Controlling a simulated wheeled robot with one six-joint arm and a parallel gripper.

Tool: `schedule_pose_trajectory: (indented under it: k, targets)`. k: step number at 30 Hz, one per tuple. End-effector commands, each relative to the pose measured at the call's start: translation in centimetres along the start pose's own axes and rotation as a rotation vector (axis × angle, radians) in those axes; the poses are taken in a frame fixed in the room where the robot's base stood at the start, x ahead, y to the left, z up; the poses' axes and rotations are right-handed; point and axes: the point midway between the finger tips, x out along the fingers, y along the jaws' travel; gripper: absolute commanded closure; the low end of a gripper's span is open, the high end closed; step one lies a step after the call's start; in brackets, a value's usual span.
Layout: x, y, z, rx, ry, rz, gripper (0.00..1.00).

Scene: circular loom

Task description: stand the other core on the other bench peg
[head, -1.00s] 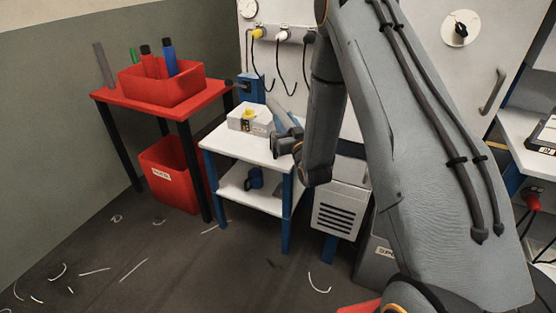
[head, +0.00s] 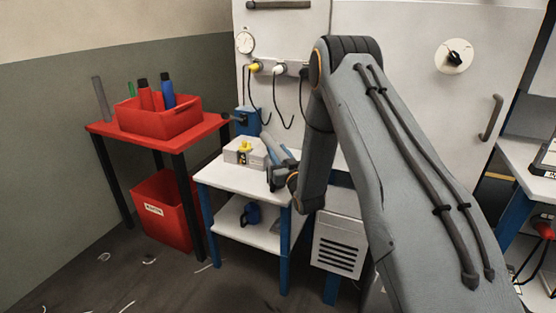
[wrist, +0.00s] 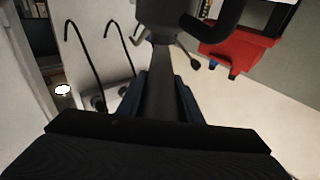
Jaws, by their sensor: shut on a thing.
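My gripper (head: 279,170) is seen from behind in the head view, at the right side of the white bench. It is shut on a grey tube-like piece (head: 270,147), apparently the core, which slants up and left. In the wrist view this grey piece (wrist: 164,85) lies between the dark fingers. Another grey tube (head: 98,97) stands at the left end of the red table. I cannot make out a bare peg.
The red table (head: 190,136) carries a red tray (head: 158,124) with red and blue pieces. A blue box (head: 247,121) with a black lever stands beside it. Cables (head: 277,108) hang behind.

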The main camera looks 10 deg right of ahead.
Motion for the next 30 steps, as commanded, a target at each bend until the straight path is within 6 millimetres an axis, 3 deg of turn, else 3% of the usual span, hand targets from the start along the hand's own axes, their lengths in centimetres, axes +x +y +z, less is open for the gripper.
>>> schedule_pose_trajectory:
  k: [3, 6, 29, 30]
  targets:
    - [-0.3, 0.0, 2.0, 0.001, -0.002, 0.0, 0.95]
    - [-0.4, 0.0, 2.6, 0.0, 0.0, 0.0, 0.95]
    - [-0.5, 0.0, 3.8, 0.0, 0.0, 0.0, 0.95]
    - [-0.6, 0.0, 3.8, 0.0, -0.001, 0.0, 0.63]
